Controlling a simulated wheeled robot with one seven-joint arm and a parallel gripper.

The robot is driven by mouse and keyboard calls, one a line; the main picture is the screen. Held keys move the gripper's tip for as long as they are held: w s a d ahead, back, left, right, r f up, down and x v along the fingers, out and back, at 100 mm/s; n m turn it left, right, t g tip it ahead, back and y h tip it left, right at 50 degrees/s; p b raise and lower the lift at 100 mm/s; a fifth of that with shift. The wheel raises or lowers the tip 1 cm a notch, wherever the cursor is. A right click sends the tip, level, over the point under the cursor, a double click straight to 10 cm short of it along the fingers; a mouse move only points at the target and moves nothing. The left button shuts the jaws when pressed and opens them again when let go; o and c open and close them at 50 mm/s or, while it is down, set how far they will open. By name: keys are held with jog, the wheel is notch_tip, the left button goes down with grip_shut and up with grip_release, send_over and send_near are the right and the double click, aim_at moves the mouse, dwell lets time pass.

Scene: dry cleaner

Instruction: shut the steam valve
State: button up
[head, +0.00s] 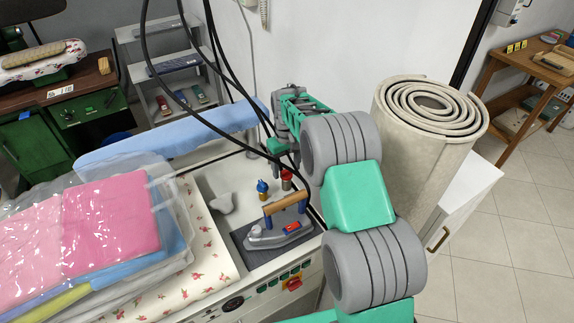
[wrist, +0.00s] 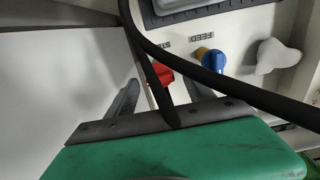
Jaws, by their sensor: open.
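Two small valves stand side by side on the pale machine top. One has a blue knob (head: 262,187) on a brass body, the other a red knob (head: 287,175). Both also show in the wrist view, the red knob (wrist: 163,74) partly behind a black hose and the blue knob (wrist: 214,61) to its right. My gripper (wrist: 160,92) is open and empty. Its fingers reach toward the red knob, which appears between them; contact cannot be told.
Black hoses (wrist: 245,92) hang across the work area, close to my gripper. An iron (head: 278,236) rests on a dark pad in front of the valves. Bagged folded clothes (head: 110,225) lie left. A rolled carpet (head: 400,160) stands right, near my arm.

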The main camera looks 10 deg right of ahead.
grip_shut()
dwell(0.7)
